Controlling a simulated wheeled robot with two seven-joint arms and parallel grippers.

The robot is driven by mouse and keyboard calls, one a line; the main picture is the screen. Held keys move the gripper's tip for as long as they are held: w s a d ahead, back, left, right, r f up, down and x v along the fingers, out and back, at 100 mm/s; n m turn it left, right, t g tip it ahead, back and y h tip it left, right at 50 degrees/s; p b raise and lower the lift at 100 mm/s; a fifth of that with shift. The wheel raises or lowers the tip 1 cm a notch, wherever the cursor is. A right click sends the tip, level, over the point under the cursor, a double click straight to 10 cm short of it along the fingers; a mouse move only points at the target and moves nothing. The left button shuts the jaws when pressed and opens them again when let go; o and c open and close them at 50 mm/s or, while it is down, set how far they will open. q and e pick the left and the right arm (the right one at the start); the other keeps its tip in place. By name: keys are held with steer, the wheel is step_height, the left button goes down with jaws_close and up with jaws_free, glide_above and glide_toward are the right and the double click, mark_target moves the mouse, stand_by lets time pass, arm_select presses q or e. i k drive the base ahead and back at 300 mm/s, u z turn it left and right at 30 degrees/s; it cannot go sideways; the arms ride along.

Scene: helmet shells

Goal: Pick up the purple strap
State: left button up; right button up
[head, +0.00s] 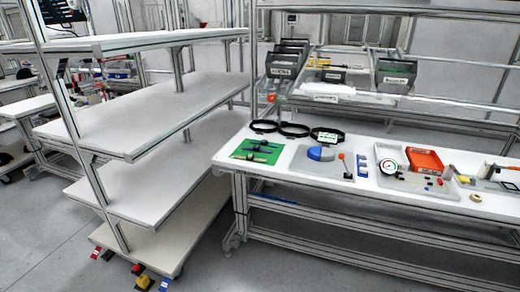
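I cannot clearly pick out a purple strap in the head view. Small dark, narrow pieces (262,148) lie on a green mat (240,154) at the left end of the white workbench (221,157); they are too small to tell their colour surely. Black rings (295,131) lie behind the mat along the bench's back edge. A blue and grey rounded piece (321,153) sits on a grey mat to the right. Neither of my grippers is in view.
An empty white tiered shelf (160,108) stands left of the bench. Grey bins (287,62) are on a rack behind it. A dial gauge (388,167) and a red tray (424,160) are further right. Grey floor is open in front.

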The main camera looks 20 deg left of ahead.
mark_target(257, 148)
steer(key=z, duration=0.15)
steer(key=i, duration=0.95)
steer(key=z, duration=0.05)
